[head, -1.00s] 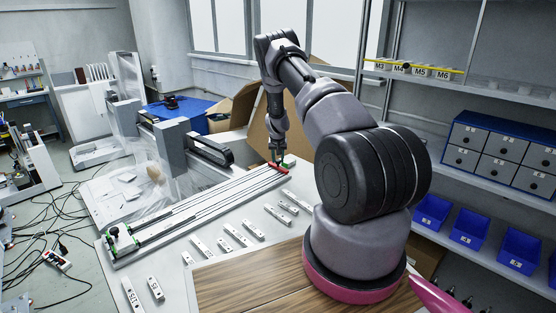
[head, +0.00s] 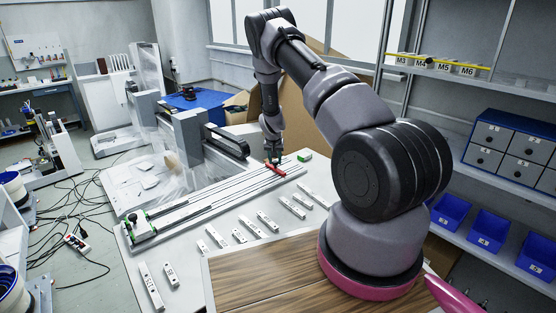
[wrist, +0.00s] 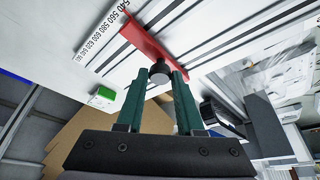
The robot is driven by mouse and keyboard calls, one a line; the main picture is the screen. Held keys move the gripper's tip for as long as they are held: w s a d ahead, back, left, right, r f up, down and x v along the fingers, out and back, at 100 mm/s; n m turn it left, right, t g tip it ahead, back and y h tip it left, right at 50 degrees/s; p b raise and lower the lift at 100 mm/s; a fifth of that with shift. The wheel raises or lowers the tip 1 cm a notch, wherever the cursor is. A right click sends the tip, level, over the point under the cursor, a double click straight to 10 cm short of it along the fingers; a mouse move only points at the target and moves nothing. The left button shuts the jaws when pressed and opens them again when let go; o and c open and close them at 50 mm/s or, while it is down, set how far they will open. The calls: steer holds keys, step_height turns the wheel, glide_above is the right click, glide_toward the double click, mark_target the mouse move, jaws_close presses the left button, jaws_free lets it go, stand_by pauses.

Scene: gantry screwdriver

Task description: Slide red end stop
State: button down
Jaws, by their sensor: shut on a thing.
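The red end stop (head: 278,171) lies across the slotted rail bed (head: 205,202) near its far right end. In the wrist view the red end stop (wrist: 146,40) shows as a red bar with a dark round knob (wrist: 159,72). My gripper (head: 272,160) points down over the stop. In the wrist view the green fingers of my gripper (wrist: 166,84) are shut on the knob. A printed scale (wrist: 104,38) with numbers runs along the bed beside the bar. The stop stands apart from the green end block (head: 304,155).
Small labelled white blocks (head: 268,221) lie on the table in front of the bed. A grey gantry upright (head: 188,135) with a black cable chain (head: 228,142) stands behind it. Another green-and-black fitting (head: 138,226) sits at the near left end. The bed between is clear.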

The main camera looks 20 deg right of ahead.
steer(key=c, duration=0.5)
jaws_free()
steer(key=shift+c, duration=0.2)
steer(key=shift+r, duration=0.1)
steer(key=v, duration=1)
steer(key=shift+r, duration=0.3)
